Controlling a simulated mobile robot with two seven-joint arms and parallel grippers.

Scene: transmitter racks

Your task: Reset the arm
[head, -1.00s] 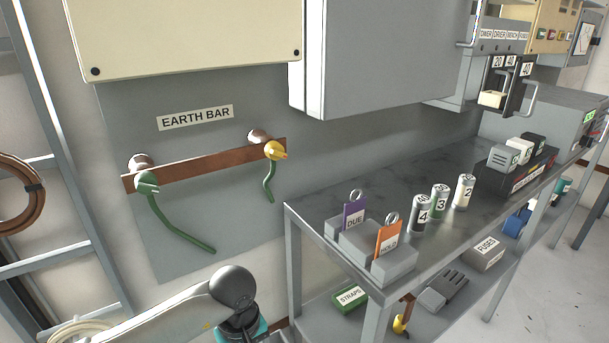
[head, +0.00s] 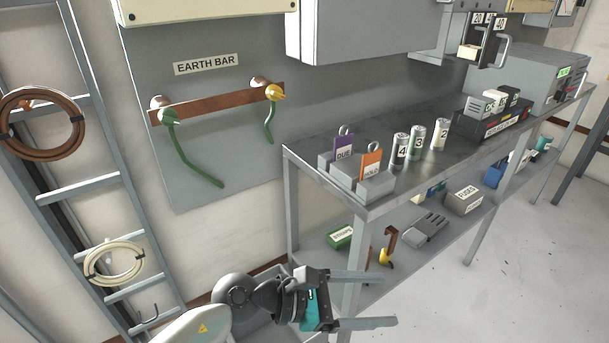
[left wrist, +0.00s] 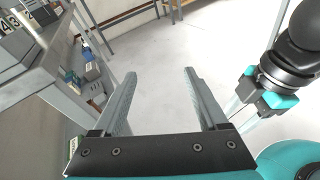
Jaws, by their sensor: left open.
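My left gripper (head: 372,299) shows at the bottom of the head view, in front of the bench's near leg and below the bench top. Its two fingers are spread and point right, with nothing between them. In the left wrist view the left gripper (left wrist: 160,95) is also open, with only pale floor between its fingers. Part of my other arm (left wrist: 270,85) shows at the right of the left wrist view; its fingertips are not clearly seen. No right gripper shows in the head view.
The grey bench (head: 415,188) carries tag blocks, numbered cylinders and a meter box. Its lower shelf (head: 400,268) holds a FUSES box (head: 463,200) and a green STRAPS box (head: 340,237). A ladder (head: 80,190) with coiled cables stands left. The floor (head: 520,270) at right is clear.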

